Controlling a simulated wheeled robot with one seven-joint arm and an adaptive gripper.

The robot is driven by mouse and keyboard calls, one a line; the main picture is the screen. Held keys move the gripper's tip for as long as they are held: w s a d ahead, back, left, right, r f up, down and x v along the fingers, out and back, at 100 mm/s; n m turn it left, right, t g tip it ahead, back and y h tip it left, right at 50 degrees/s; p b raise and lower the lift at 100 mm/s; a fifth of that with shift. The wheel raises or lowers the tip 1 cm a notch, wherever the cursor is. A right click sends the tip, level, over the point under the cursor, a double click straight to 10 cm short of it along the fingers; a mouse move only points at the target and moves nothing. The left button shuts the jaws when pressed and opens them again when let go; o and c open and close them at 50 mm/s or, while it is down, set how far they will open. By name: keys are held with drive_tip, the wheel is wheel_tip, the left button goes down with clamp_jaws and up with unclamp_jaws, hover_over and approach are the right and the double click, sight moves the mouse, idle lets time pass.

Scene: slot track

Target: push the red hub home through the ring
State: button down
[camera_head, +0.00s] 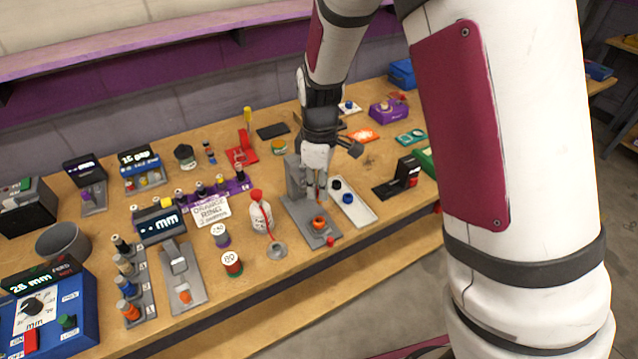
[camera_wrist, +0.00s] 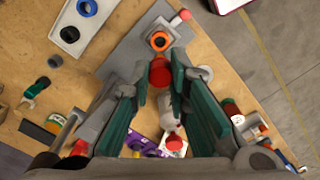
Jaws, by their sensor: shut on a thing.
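The red hub (camera_wrist: 160,72) is a short red cylinder between my fingertips in the wrist view. My gripper (camera_wrist: 160,78) is shut on it. In the head view my gripper (camera_head: 317,190) points down over the grey slot plate (camera_head: 300,216), and the hub cannot be made out there. The orange ring (camera_wrist: 159,41) lies on the plate just ahead of the hub in the wrist view. It also shows in the head view (camera_head: 319,222), just below my fingertips. The hub looks apart from the ring, but its height is hard to tell.
A small red knob (camera_head: 330,241) sits at the plate's front edge. A white tray (camera_head: 366,215) with a black ring (camera_head: 336,184) and a blue ring (camera_head: 348,198) lies right of the plate. A white bottle with a red cap (camera_head: 260,214) stands to the left. Several other fixtures crowd the bench.

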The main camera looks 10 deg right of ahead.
drive_tip(key=shift+f+b, duration=1)
drive_tip(key=shift+f, duration=1.6)
drive_tip(key=shift+f+b, duration=0.9)
drive_tip(key=shift+f, duration=1.2)
drive_tip(key=c, duration=1.4)
unclamp_jaws()
drive_tip(key=shift+c, duration=0.2)
drive_tip(key=shift+r, duration=0.1)
wheel_tip(320, 180, up, 12)
drive_tip(key=shift+f, duration=0.1)
